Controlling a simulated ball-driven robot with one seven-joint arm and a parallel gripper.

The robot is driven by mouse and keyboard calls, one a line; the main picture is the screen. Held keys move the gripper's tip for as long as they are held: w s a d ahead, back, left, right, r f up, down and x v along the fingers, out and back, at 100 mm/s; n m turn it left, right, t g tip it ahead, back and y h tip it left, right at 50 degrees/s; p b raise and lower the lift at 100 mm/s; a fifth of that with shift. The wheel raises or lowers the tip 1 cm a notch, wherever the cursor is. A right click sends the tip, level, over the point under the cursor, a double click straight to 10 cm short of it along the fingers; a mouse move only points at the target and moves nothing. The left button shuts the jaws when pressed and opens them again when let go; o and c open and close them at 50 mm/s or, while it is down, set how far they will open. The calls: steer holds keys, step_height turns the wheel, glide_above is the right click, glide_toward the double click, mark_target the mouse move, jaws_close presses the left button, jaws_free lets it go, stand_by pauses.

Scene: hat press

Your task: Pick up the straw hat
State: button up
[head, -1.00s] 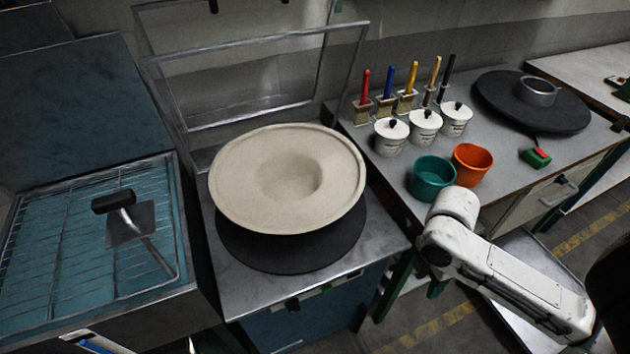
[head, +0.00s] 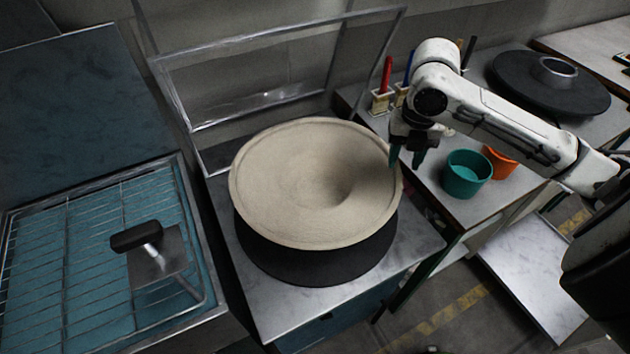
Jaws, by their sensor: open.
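The straw hat appears as a wide, round, beige piece (head: 290,200) with a dip near its middle. It sits on a black round plate (head: 300,265) on the metal-topped stand. My gripper (head: 406,160) points down at the hat's right rim, near its upper right side. Its two dark fingers with green tips are apart and nothing shows between them. I cannot tell whether a finger touches the rim.
A clear framed lid (head: 265,40) stands behind the hat. A blue tray with a wire rack (head: 60,255) and a handled tool (head: 150,245) lies left. Teal (head: 465,175) and orange (head: 503,160) cups stand right, near a black disc (head: 550,85).

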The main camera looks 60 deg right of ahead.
mark_target(399, 178)
steer(key=shift+s+d+f, duration=0.1)
steer(key=shift+d+f, duration=0.1)
steer(key=shift+f, duration=1.25)
steer(key=shift+d+f, duration=0.15)
steer(key=shift+f, duration=1.25)
steer(key=shift+c, duration=0.3)
jaws_close()
